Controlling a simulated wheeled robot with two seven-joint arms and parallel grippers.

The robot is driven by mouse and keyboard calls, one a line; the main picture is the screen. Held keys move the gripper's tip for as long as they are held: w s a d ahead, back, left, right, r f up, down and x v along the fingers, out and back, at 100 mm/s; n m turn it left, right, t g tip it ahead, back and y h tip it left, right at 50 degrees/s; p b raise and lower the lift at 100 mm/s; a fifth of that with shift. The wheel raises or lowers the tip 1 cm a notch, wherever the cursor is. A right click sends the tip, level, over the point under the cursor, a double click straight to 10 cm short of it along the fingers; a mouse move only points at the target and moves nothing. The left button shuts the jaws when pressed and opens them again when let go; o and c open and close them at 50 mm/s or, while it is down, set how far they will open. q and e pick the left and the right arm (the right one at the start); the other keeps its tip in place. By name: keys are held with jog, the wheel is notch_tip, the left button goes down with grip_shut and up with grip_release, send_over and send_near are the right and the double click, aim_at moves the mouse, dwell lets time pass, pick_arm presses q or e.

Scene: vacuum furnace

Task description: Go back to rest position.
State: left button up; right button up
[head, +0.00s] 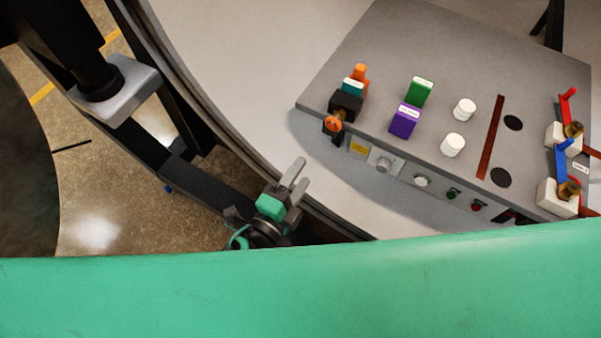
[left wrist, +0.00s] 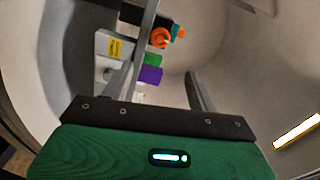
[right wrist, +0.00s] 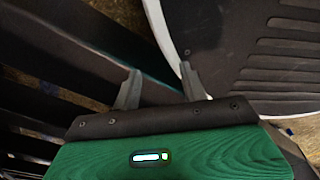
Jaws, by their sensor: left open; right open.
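My left gripper (head: 292,182) is in the lower middle of the head view, by the edge of the round light table, below and left of the grey control panel (head: 395,40). Its two fingers are apart with nothing between them. The left wrist view shows the same open fingers (left wrist: 168,85), with the panel's parts beyond them. My right gripper shows only in the right wrist view (right wrist: 158,85). Its fingers are apart and empty, pointing toward a white-rimmed, ribbed dark surface and the floor.
The panel carries an orange and black valve (head: 346,100), a green block (head: 419,92), a purple block (head: 405,120), two white cylinders (head: 464,110), and red (head: 568,105) and blue (head: 565,160) levers at right. The table (head: 230,60) left of the panel is clear.

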jog(key=shift+d, duration=0.25)
jog(key=shift+a, duration=0.15)
